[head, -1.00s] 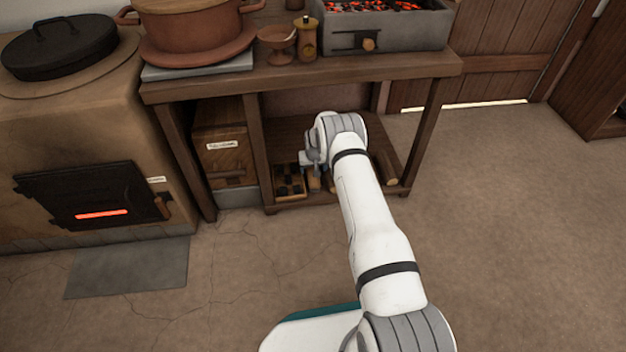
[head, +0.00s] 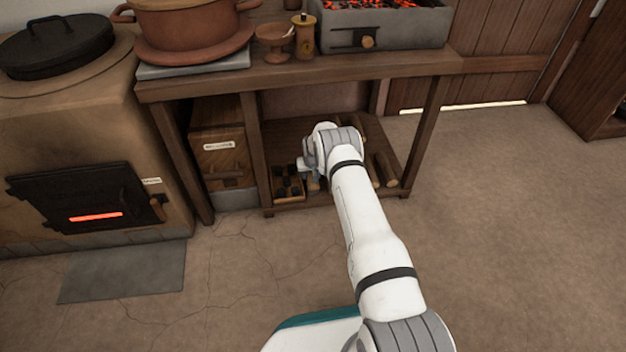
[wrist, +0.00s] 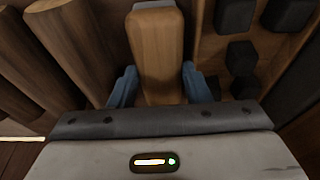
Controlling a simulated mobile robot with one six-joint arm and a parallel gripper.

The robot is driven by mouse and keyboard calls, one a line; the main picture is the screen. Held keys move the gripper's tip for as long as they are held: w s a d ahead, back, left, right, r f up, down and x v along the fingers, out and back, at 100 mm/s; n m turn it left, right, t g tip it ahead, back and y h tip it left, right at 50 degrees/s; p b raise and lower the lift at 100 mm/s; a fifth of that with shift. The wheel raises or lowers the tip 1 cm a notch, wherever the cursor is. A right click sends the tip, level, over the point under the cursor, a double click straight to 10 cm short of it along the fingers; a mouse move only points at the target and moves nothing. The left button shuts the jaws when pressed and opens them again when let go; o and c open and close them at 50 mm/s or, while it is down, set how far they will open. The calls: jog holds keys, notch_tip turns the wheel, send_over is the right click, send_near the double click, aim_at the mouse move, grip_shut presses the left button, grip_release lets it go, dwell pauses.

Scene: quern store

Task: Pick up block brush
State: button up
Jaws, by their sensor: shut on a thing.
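The block brush (wrist: 157,50) shows in the wrist view as a wooden block with a pale strip at its far end. My gripper (wrist: 160,85) has its blue fingers on both sides of the block and is shut on it. In the head view my gripper (head: 313,182) is low at the bottom shelf under the table, mostly hidden behind my wrist. The brush cannot be made out clearly there. Whether it touches the shelf is hard to tell.
A tray of dark lumps (head: 276,199) lies left of my gripper; the dark lumps (wrist: 240,57) show at right in the wrist view. Wooden logs (head: 385,168) lie to the right. The tabletop (head: 300,71) is overhead, with table legs (head: 424,135) at the sides. The front floor is clear.

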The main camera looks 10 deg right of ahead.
jog(key=shift+c, duration=1.2)
notch_tip(320, 180, up, 10)
jog(key=p, duration=0.4)
jog(key=shift+p, duration=0.3)
